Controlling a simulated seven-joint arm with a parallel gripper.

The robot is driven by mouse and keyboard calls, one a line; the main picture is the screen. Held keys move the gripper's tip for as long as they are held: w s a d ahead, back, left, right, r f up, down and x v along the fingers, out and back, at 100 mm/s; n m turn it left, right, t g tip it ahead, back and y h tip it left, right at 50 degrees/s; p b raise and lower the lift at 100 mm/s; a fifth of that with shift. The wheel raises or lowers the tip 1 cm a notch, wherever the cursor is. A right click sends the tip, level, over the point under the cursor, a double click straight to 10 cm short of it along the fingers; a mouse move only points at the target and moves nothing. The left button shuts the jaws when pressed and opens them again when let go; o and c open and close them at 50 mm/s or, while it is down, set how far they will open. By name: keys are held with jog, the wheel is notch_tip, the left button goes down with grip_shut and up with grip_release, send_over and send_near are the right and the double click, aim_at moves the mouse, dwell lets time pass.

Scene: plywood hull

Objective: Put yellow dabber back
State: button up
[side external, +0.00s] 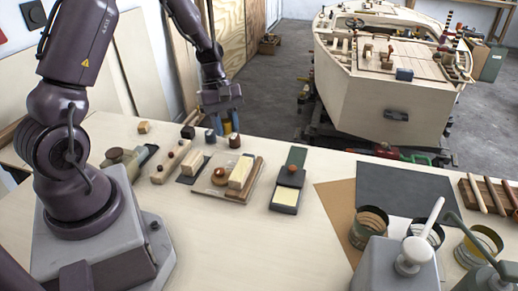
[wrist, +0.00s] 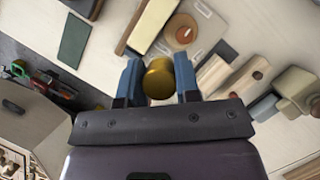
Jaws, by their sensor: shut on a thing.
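The yellow dabber (side external: 227,127) is between the fingers of my gripper (side external: 225,122). In the wrist view it is a yellow cylinder (wrist: 158,78) between two blue fingers, and my gripper (wrist: 158,84) is shut on it. It is held up at the far edge of the table, behind the row of small pieces. A pale wooden strip (side external: 172,161) with dark round spots lies left of it on the table. I cannot tell whether these spots are holes or knobs. Dark (side external: 187,131), blue-grey (side external: 210,136) and brown (side external: 235,141) short pieces stand nearby.
A board (side external: 213,190) carries a pale block (side external: 240,174) and a reddish round piece (side external: 219,174). An open dark pad case (side external: 286,197) lies right of it. The front middle of the table (side external: 250,245) is clear.

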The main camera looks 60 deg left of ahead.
jog(key=w+a+f, duration=0.4)
jog(key=w, duration=0.4)
send_over(262, 153)
jog(key=a, duration=0.1)
jog(key=f, duration=0.5)
jog(key=shift+s+a+f, duration=0.15)
jog(key=shift+s+f, duration=0.05)
jog(key=shift+w+a+f, duration=0.1)
jog(key=shift+w+f, duration=0.05)
jog(key=shift+f, duration=1.6)
jog(key=shift+f, duration=0.15)
jog(key=o, duration=0.9)
jog(key=shift+c, duration=0.2)
